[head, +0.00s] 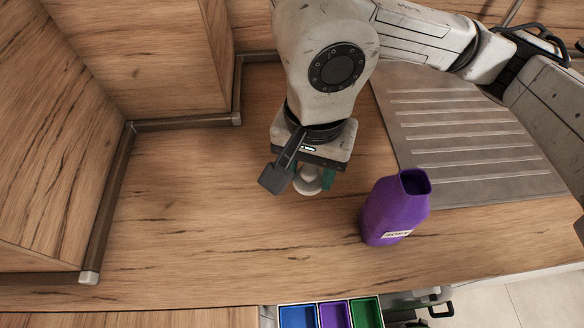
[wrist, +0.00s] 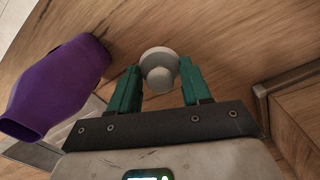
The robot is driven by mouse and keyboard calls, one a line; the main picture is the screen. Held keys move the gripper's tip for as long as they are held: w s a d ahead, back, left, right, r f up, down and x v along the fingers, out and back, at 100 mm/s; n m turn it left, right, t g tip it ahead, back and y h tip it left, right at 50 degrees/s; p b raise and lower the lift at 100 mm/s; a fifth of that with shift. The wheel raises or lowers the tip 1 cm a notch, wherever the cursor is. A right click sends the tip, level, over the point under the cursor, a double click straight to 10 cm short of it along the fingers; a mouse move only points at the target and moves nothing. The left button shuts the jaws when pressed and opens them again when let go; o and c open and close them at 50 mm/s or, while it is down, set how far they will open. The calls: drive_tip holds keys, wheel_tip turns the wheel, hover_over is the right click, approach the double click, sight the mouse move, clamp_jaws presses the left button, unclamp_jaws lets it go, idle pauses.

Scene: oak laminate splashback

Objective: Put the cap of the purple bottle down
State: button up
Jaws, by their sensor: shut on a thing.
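The purple bottle (head: 397,208) stands uncapped on the wooden counter, its dark open mouth showing, with a white label low on its side. It also shows at the left of the wrist view (wrist: 62,84). My gripper (head: 312,179) is to the left of the bottle in the head view, pointing down at the counter. Its green fingers are shut on a pale grey-white cap (wrist: 159,68), which has a round knob and a wider disc. The cap also shows below the gripper in the head view (head: 308,186). I cannot tell whether the cap touches the counter.
A ribbed metal drainboard (head: 455,135) lies behind and right of the bottle. Wooden walls with dark edging (head: 185,124) bound the counter at the back and left. A tray with blue, purple and green compartments (head: 332,302) is beyond the front edge. The counter's left part is clear.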

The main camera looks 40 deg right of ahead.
drive_tip(key=w+f, duration=0.1)
drive_tip(key=f, duration=0.1)
drive_tip(key=w+f, duration=0.1)
drive_tip(key=w, duration=0.1)
drive_tip(key=w+f, duration=0.2)
drive_tip(key=shift+d+f+p, duration=0.3)
drive_tip(key=shift+f+p, duration=0.05)
drive_tip(key=shift+w+f+p, duration=0.1)
drive_tip(key=shift+f+p, duration=0.4)
drive_tip(key=shift+f, duration=1.25)
drive_tip(key=shift+f, duration=0.15)
drive_tip(key=o, duration=1)
drive_tip(key=shift+r, duration=0.2)
wheel_tip(320, 180, up, 12)
drive_tip(key=shift+b, duration=0.85)
